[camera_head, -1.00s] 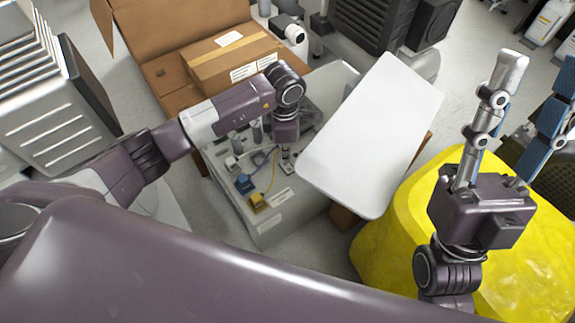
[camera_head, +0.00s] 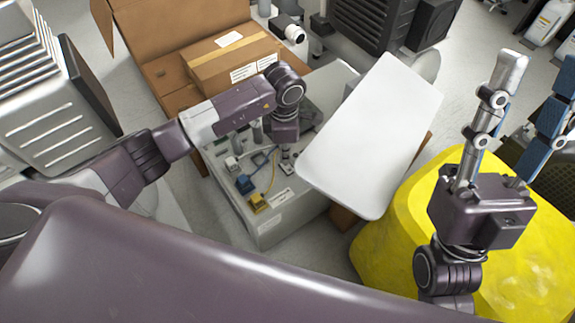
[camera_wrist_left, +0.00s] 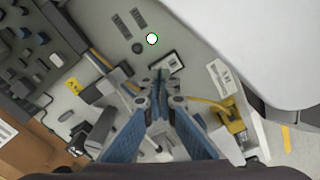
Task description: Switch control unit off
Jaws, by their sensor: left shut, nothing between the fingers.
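The control unit (camera_head: 289,213) is a pale grey box with an open top panel full of small parts, below my left arm in the head view. In the left wrist view its panel (camera_wrist_left: 192,77) carries a small pale-framed switch plate (camera_wrist_left: 170,63) and a round white button with a green rim (camera_wrist_left: 152,39). My left gripper (camera_wrist_left: 158,80) is shut and empty, its tips at the lower left edge of the switch plate; contact cannot be told. In the head view its tips are mostly hidden by the wrist. My right gripper (camera_head: 538,72) is open and empty, away at the right.
A white board (camera_head: 375,135) stands close to the unit's right side. Cardboard boxes (camera_head: 222,62) lie behind it. A yellow bin-like object (camera_head: 385,238) is under my right arm. A yellow connector (camera_wrist_left: 235,121) and cables lie near the left gripper.

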